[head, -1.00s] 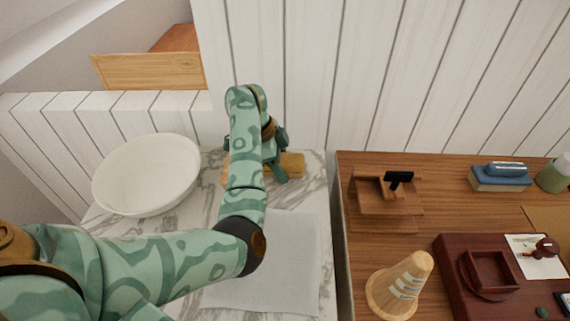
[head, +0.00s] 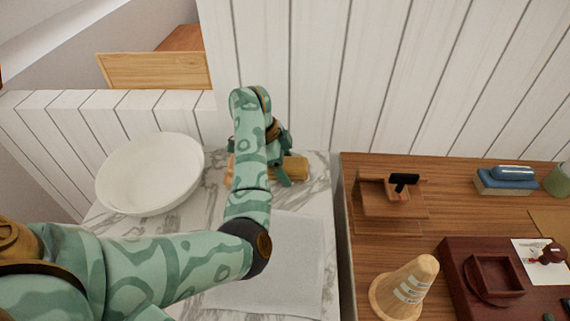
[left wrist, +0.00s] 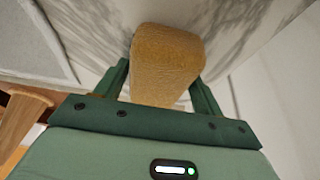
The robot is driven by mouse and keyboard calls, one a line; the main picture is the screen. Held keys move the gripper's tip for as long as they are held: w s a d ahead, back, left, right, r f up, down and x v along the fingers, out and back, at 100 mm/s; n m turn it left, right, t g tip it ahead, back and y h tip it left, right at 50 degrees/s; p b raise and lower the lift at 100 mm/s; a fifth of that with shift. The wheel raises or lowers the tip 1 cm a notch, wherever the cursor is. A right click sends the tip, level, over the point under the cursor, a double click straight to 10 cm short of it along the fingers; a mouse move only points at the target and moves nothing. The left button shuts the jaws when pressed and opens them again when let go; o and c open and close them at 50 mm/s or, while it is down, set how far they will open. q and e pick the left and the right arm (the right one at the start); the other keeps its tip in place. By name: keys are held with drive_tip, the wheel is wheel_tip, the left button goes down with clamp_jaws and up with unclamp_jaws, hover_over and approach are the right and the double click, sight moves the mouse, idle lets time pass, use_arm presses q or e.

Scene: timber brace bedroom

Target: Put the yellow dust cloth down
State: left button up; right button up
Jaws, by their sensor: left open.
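The yellow dust cloth (head: 294,168) is a rolled or folded mustard bundle on the marble top, close to the plank wall. In the head view my left arm hides its middle. In the left wrist view the cloth (left wrist: 166,62) lies between the two green fingers of my left gripper (left wrist: 163,82). The fingers stand apart, one on each side of the cloth, and a gap shows at least on the left side. In the head view the left gripper (head: 280,158) is at the cloth, partly hidden behind my forearm. My right gripper is not in view.
A white bowl (head: 150,172) stands left of my arm on the marble top. A pale grey mat (head: 290,262) lies in front of the cloth.

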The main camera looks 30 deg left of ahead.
use_arm(q)
drive_tip(key=shift+s+f, duration=0.2)
drive_tip(key=shift+f, duration=0.1)
drive_tip(key=shift+r, duration=0.3)
drive_tip(key=p+v, duration=1)
drive_tip(key=v, duration=0.6)
drive_tip(key=shift+w+a+r+p, duration=0.2)
drive_tip(key=shift+a+r+p, duration=0.1)
drive_tip(key=shift+a, duration=0.1)
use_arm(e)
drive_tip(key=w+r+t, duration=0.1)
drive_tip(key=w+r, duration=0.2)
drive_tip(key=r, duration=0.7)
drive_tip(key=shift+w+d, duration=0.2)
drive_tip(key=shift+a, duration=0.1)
